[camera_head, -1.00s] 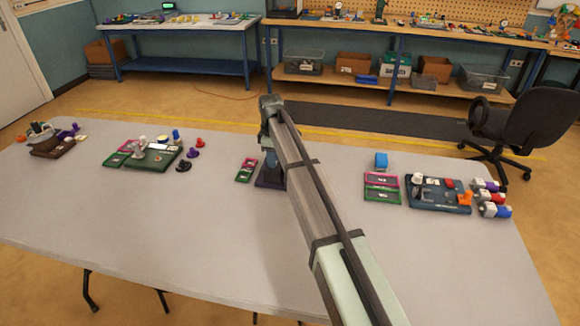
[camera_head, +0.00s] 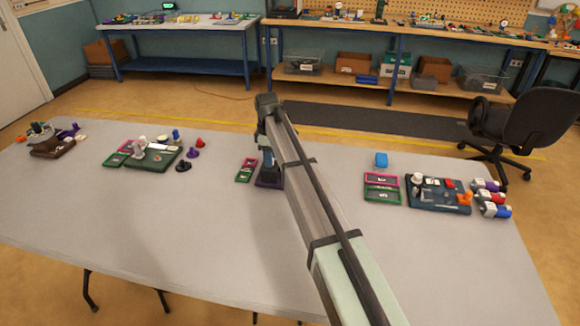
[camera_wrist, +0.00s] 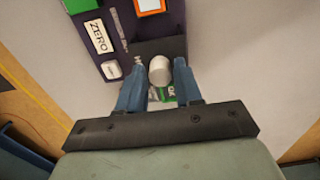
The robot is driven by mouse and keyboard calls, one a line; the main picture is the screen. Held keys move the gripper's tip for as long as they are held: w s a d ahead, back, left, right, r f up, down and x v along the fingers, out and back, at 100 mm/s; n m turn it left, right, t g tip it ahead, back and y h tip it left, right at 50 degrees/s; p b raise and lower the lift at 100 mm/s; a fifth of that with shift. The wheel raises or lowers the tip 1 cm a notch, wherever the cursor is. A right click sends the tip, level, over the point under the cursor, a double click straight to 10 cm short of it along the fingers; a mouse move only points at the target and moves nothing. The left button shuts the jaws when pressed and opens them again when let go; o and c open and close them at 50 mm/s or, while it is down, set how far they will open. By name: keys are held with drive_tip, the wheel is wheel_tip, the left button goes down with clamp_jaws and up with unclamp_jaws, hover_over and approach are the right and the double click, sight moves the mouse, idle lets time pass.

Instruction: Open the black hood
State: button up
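A dark purple board (camera_wrist: 117,73) lies on the table below my gripper. It carries a white ZERO label, a green part, an orange-framed part and a white button. A black raised piece (camera_wrist: 160,46) on it may be the black hood; its lower part is hidden. A white rounded knob (camera_wrist: 160,70) stands at its near edge. My gripper (camera_wrist: 159,71) points down with its blue fingers apart, one on each side of the knob. I cannot tell whether they touch it. In the head view my gripper (camera_head: 268,168) is over the board (camera_head: 268,183), mostly behind my arm.
Green and pink trays (camera_head: 245,170) lie just left of the board. A dark board (camera_head: 438,195) with trays and bottles is at the right. A green board (camera_head: 152,158) with pegs and a brown one (camera_head: 53,148) are at the left. The table's front middle is clear.

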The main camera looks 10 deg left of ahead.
drive_tip(key=shift+r, duration=2.85)
